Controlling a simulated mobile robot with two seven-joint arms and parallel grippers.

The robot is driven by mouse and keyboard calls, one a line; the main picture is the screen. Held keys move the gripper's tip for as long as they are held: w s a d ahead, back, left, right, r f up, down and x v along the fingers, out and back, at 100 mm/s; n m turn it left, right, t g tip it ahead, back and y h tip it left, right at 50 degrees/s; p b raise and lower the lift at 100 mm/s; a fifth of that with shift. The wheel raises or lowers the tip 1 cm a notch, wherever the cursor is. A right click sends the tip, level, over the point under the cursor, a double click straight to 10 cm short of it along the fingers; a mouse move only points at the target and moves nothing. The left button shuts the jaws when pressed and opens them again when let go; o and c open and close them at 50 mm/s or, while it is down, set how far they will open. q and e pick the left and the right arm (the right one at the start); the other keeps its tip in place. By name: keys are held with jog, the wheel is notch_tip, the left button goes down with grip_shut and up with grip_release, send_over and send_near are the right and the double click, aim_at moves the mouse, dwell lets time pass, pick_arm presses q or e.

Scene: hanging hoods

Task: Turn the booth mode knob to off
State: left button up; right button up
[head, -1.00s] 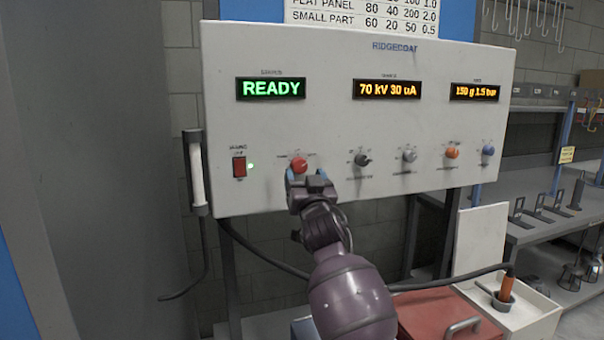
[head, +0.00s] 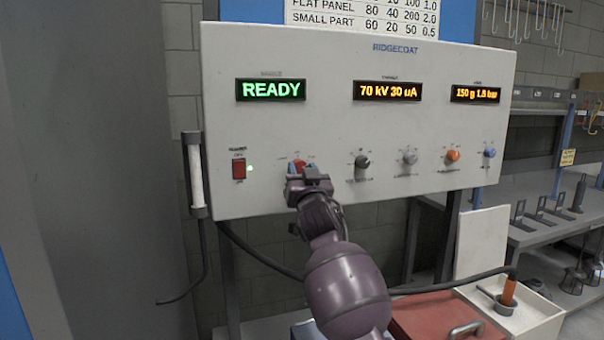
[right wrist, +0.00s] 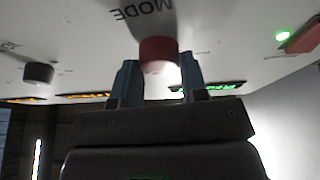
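The booth mode knob (head: 299,164) is red and sits low on the panel, left of centre. In the right wrist view the red knob (right wrist: 158,52) is under the printed word MODE. My right gripper (head: 302,169) is at this knob, with its blue fingers (right wrist: 161,78) on either side of it. The fingers are apart, and a thin gap shows between the knob and one finger. The gripper hides the knob's lower part in the head view, and its pointer cannot be read. The green display (head: 271,90) reads READY. My left gripper is not in view.
Grey, dark, orange and blue knobs (head: 409,157) line the panel to the right. A red rocker switch (head: 239,169) with a lit green lamp is to the left. A cable (head: 440,285) and an orange-handled tool (head: 509,288) in a white box are below right.

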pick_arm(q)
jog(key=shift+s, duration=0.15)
pick_arm(e)
jog(key=shift+c, duration=0.3)
